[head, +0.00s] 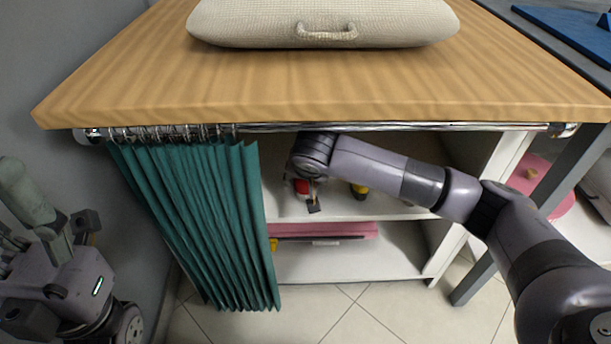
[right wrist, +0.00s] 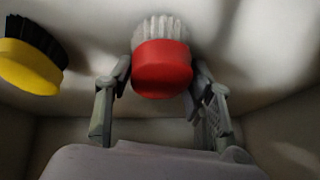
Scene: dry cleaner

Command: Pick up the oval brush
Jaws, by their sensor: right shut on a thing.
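A red brush with pale bristles (right wrist: 162,70) has a rounded body and sits between the two fingers of my right gripper (right wrist: 160,92). The fingers are shut on its red body. In the head view the right gripper (head: 308,196) is inside the shelf unit, under the wooden top, and part of the red brush (head: 302,187) shows beside it. I cannot tell whether the brush touches the shelf. My left gripper (head: 58,215) is at the left edge of the head view, away from the unit, with its fingers apart and nothing between them.
A yellow brush with black bristles (right wrist: 28,68) is beside the red one; it also shows in the head view (head: 360,190). A green curtain (head: 200,220) covers the unit's left side. A pink item (head: 345,230) lies on the lower shelf. A cream cushion-like object (head: 325,20) is on top.

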